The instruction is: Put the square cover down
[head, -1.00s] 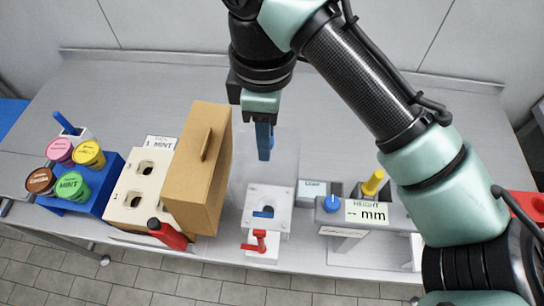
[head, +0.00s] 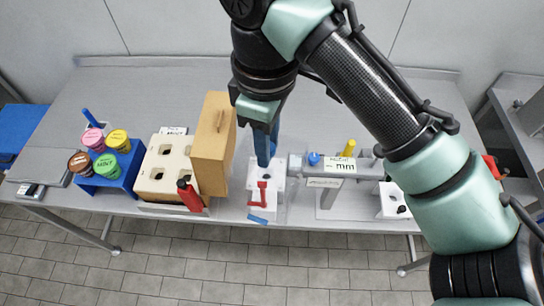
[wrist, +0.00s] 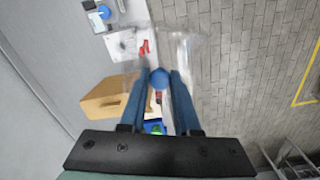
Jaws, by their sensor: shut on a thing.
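My gripper (wrist: 160,100) has its two blue fingers closed around a round blue knob (wrist: 160,77) in the wrist view. The knob appears to top a clear, see-through cover, the square cover (wrist: 184,46), which hangs beyond the fingertips. In the head view my gripper (head: 265,148) points down above or just behind the white stand with the red clamp (head: 262,194).
A tan box with a handle (head: 211,145) stands close left of my gripper. Left of it are a cream block with holes (head: 168,170), a red bottle (head: 190,196) and a blue rack (head: 112,172) of coloured lidded tubs. A height gauge (head: 340,167) stands right. The table's back (head: 170,85) is clear.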

